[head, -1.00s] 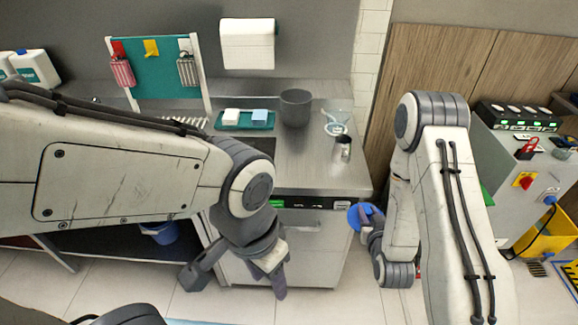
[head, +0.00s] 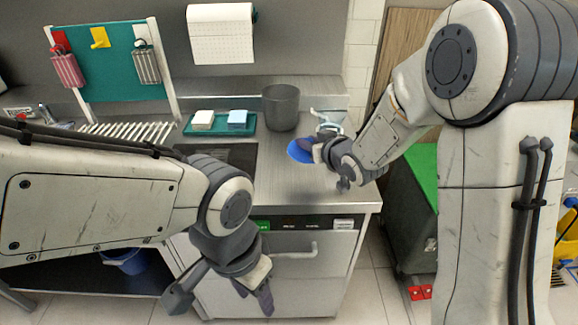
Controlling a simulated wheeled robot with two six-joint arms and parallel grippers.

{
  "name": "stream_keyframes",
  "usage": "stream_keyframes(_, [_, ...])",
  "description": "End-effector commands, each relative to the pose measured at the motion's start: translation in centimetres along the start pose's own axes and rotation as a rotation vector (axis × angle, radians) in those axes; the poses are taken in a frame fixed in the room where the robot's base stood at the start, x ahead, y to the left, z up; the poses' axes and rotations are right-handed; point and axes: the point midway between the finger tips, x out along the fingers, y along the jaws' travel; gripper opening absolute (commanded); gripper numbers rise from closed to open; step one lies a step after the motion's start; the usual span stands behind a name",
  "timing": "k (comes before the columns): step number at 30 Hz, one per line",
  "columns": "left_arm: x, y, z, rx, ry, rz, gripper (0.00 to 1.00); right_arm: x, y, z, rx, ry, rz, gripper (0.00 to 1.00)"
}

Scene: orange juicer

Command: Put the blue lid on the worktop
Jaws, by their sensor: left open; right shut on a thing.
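The blue lid (head: 300,151) is in the head view, above the right part of the steel worktop (head: 285,190). My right gripper (head: 318,150) is shut on the lid at its right side. The lid looks tilted, and I cannot tell whether it touches the worktop. The gripper and wrist hide part of the lid's right edge. My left gripper (head: 222,294) is open and empty, low in front of the cabinet below the worktop.
A dark grey pot (head: 281,107) stands behind the lid. A teal tray (head: 219,131) with a white and a blue block is to its left. A clear and metal object (head: 330,117) stands behind my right gripper. The front of the worktop is free.

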Motion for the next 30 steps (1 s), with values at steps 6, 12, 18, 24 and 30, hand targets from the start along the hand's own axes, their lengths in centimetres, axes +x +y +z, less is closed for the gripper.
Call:
stream_keyframes(6, [-0.5, 0.0, 0.0, 0.000, 0.000, 0.000, 0.50, 3.8, -4.1, 1.7, 0.000, -0.003, -0.003, 0.00])
stream_keyframes(12, [-0.7, 0.1, 0.0, 0.000, 0.000, 0.000, 0.50, 5.7, -6.0, 2.4, 0.000, 0.000, 0.000, 0.00])
stream_keyframes(18, [-1.0, 0.1, -0.1, 0.000, 0.000, 0.000, 0.50, 6.7, -6.4, 4.4, 0.000, -0.005, 0.000, 0.00])
stream_keyframes(24, [-1.2, 0.1, -0.1, 0.000, 0.000, 0.000, 0.50, 7.5, -6.4, 6.2, -0.001, 0.000, 0.000, 0.00])
stream_keyframes(30, [-1.2, 0.1, -0.1, 0.000, 0.000, 0.000, 0.50, 7.5, -6.4, 6.2, -0.001, 0.001, 0.000, 0.00])
